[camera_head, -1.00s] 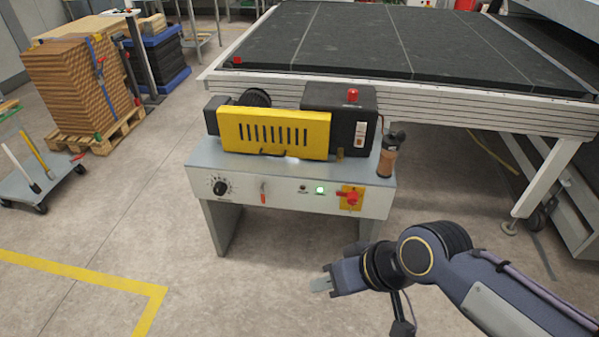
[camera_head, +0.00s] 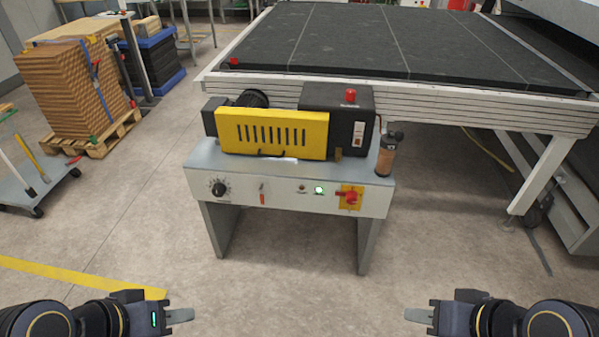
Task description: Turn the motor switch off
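The roller coater (camera_head: 270,135) stands ahead, with a yellow guard and a grey front panel (camera_head: 285,200). A red rotary switch (camera_head: 348,196) sits on a yellow plate at the panel's right end. Its handle looks roughly horizontal. A green lamp (camera_head: 319,190) left of it is lit. A red button (camera_head: 351,95) tops the black motor box, with a small pale switch (camera_head: 358,134) on its front. My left gripper (camera_head: 180,316) and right gripper (camera_head: 418,315) are low in the picture, in front of the machine and apart from it. Their finger gaps cannot be made out.
A black dial (camera_head: 219,189) and a small lever with a red tag (camera_head: 262,194) share the panel. A dark bottle (camera_head: 386,155) stands at the machine's right edge. A large black-topped table (camera_head: 400,45) is behind. The floor in front is clear.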

